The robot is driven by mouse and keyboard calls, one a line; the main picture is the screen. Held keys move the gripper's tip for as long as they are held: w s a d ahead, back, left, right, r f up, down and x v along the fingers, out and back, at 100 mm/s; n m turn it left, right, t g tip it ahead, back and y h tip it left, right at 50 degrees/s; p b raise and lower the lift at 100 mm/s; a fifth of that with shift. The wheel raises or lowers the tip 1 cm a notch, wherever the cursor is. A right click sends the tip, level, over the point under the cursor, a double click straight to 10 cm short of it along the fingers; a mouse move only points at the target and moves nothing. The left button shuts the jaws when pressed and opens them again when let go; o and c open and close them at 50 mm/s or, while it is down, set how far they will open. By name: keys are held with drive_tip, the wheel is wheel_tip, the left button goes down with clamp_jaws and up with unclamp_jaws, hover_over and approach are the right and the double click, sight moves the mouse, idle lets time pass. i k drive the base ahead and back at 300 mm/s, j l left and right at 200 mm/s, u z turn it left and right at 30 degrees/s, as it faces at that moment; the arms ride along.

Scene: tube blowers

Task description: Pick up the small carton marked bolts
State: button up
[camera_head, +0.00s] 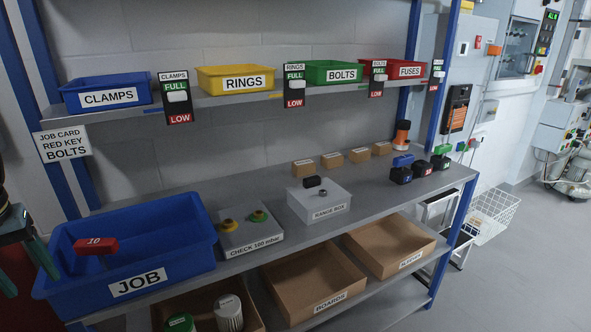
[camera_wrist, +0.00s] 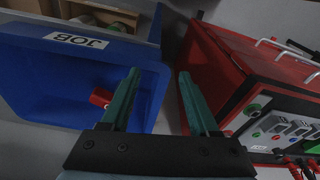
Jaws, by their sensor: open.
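Several small brown cartons stand in a row at the back of the bench, among them a left one (camera_head: 304,168), middle ones (camera_head: 332,160) (camera_head: 359,155) and a right one (camera_head: 381,149). Their labels are too small to read, so I cannot tell which is marked bolts. A green bin (camera_head: 335,72) marked BOLTS sits on the upper shelf. My gripper (camera_wrist: 158,75) is open and empty, between the blue JOB bin and a red case in the wrist view. In the head view it is partly cut off at the left edge, far from the cartons.
The blue JOB bin (camera_head: 135,245) holds a red tagged piece (camera_head: 96,246). A check block (camera_head: 250,238) and a range box (camera_head: 320,203) stand before the cartons. The upper shelf (camera_head: 280,92) overhangs them. A red case (camera_wrist: 245,75) is right of my gripper.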

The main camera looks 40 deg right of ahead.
sight(305, 167)
drive_tip(key=k, duration=0.65)
drive_tip(key=l+u, duration=0.1)
drive_tip(key=u, duration=1.6)
drive_tip(key=k+l+u, duration=0.1)
drive_tip(key=k+l, duration=0.2)
drive_tip(key=k, duration=0.2)
drive_tip(key=k+l+u, duration=0.1)
drive_tip(key=k+l, duration=0.15)
drive_tip(key=k, duration=0.25)
drive_tip(key=k+l+u, duration=0.15)
drive_tip(key=k, duration=0.35)
drive_tip(key=k+l, duration=0.2)
drive_tip(key=k, duration=0.25)
drive_tip(key=k+l, duration=0.2)
drive_tip(key=k, duration=0.3)
drive_tip(key=k+l, duration=0.15)
drive_tip(key=k, duration=0.3)
drive_tip(key=l, duration=0.75)
